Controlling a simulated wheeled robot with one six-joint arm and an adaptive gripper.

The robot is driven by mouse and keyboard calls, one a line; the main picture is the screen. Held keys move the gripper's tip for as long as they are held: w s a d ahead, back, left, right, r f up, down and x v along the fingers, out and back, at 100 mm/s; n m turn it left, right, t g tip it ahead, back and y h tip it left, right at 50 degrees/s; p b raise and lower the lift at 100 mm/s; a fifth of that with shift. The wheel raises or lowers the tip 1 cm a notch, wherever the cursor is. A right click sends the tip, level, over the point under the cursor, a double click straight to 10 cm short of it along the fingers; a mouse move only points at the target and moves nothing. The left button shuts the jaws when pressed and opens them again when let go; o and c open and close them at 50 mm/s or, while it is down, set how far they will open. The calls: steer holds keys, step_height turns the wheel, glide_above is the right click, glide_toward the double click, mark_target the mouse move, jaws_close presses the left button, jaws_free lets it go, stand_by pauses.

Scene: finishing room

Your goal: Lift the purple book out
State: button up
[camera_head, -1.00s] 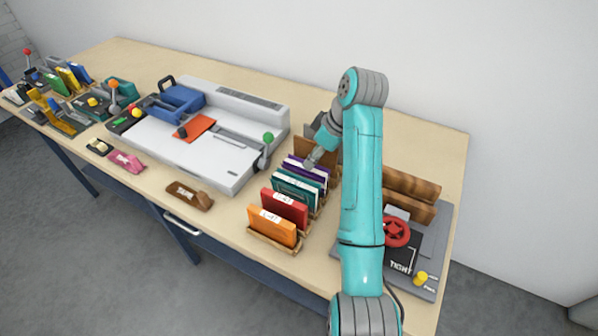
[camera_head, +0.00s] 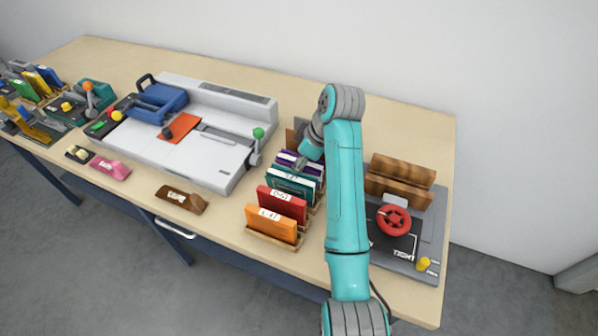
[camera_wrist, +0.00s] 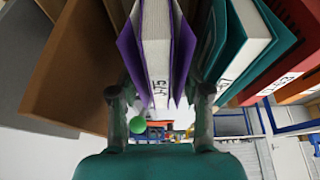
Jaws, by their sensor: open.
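The purple book (camera_wrist: 128,48) stands upright, its white page block and label facing the wrist camera. In the head view only a part of the purple book (camera_head: 284,158) shows, because my gripper (camera_head: 302,165) covers the rest. In the wrist view my gripper (camera_wrist: 160,98) is open, with one finger on each side of the purple book. The left finger is in the space beside a brown board, and the right one is between the purple and teal books. I cannot tell whether either finger touches a cover.
The teal book (camera_head: 291,187), red book (camera_head: 282,205) and orange book (camera_head: 270,224) stand in the wooden rack (camera_head: 272,242) towards the front. A white binding machine (camera_head: 205,165) is to the left. A press with a red wheel (camera_head: 393,221) is to the right.

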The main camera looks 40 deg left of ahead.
steer(key=shift+f, duration=0.2)
stand_by(0.5)
jaws_close()
